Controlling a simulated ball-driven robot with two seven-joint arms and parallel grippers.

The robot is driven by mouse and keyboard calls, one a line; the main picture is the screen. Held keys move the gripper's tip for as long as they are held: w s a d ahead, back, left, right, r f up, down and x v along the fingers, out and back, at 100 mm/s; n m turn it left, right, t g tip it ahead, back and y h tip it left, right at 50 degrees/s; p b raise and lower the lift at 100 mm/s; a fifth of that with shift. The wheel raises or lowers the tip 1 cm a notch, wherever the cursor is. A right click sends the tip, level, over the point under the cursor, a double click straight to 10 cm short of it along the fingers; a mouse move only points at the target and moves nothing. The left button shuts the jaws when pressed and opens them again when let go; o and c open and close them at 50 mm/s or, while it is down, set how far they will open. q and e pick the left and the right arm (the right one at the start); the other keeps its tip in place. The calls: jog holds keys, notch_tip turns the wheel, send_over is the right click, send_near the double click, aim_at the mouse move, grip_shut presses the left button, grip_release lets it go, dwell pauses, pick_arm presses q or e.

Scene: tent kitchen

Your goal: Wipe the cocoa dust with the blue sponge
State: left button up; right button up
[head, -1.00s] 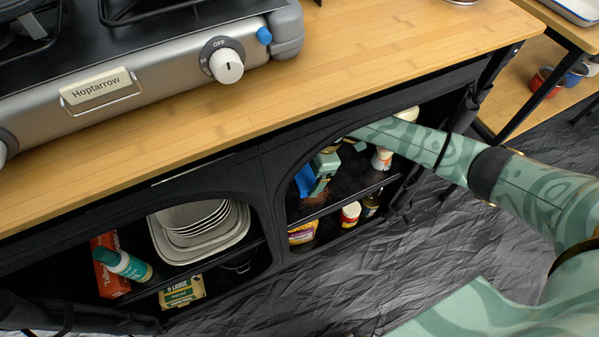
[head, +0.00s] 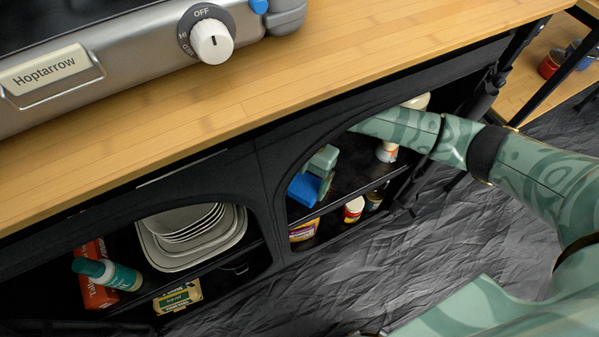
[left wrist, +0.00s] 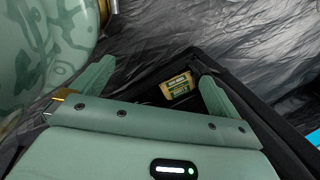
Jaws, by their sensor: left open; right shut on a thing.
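The blue sponge (head: 304,189) is in the right compartment of the black cupboard, at the upper shelf (head: 347,181). My right gripper (head: 322,176) reaches in through the arched opening and is shut on the sponge. Whether the sponge touches the shelf is hard to tell. I see no brown cocoa dust on the bare part of the shelf; the part under the sponge and gripper is hidden. My left gripper (left wrist: 156,70) is open and empty in the left wrist view; it is out of the head view.
A white bottle (head: 387,151) stands right of the sponge on the same shelf. Small jars (head: 353,209) and a yellow packet (head: 304,230) are below. Plates (head: 193,236), a teal bottle (head: 107,272) and a yellow box (head: 178,297) fill the left compartment. The wooden counter overhangs.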

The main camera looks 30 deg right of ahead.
notch_tip(320, 180, down, 4)
jog(key=b, duration=0.3)
jog(key=shift+b, duration=0.3)
jog(key=shift+f+b, duration=0.25)
jog(key=shift+b, duration=0.05)
pick_arm(q)
jog(key=w+d+r+n+t+h, duration=0.1)
jog(key=w+d+r+t+h, duration=0.1)
jog(key=w+d, duration=0.4)
jog(key=shift+w+r+n+t+h, duration=0.25)
jog(key=shift+w+n+t+h, duration=0.05)
jog(key=shift+t, duration=0.3)
jog(key=shift+d, duration=0.1)
jog(key=shift+r, duration=0.15)
pick_arm(e)
jog(key=shift+f, duration=1.05)
pick_arm(q)
jog(key=shift+w, duration=0.1)
